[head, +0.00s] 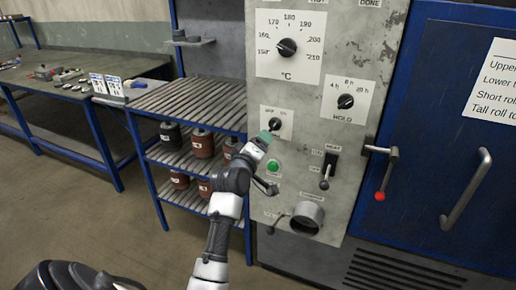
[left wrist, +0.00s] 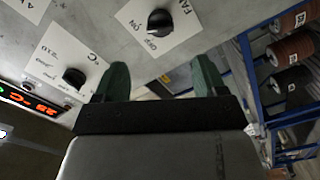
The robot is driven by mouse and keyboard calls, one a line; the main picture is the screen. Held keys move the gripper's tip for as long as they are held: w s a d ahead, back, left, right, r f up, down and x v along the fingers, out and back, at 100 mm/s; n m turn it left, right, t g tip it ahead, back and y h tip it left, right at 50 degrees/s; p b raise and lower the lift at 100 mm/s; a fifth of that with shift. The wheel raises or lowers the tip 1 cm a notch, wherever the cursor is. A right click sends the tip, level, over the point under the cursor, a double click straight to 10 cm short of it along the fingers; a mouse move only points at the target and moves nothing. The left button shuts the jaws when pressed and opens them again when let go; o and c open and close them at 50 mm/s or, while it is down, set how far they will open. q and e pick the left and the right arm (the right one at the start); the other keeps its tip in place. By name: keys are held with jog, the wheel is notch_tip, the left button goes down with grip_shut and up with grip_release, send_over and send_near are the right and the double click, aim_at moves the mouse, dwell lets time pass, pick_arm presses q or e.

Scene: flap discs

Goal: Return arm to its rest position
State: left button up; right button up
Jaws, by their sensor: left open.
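My left arm reaches up from the bottom middle of the head view, and its gripper (head: 266,139) is at the grey control panel (head: 318,178), just below the fan knob (head: 275,124). In the left wrist view the two green fingers of my left gripper (left wrist: 161,82) are spread apart with nothing between them. The black fan knob (left wrist: 160,21) shows beyond the fingertips and looks clear of them. The temperature dial (left wrist: 73,77) is left of the fingers in that view. My right gripper is not in view.
A green button (head: 272,165), a heat lever (head: 327,172) and a round port (head: 307,217) are close to my arm. A blue slatted rack (head: 200,103) with several rolls stands left of the panel. The blue door's handle (head: 466,188) projects at right. Floor at lower left is open.

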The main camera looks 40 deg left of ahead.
pick_arm(q)
jog(key=shift+s, duration=0.3)
jog(key=shift+d, duration=0.1)
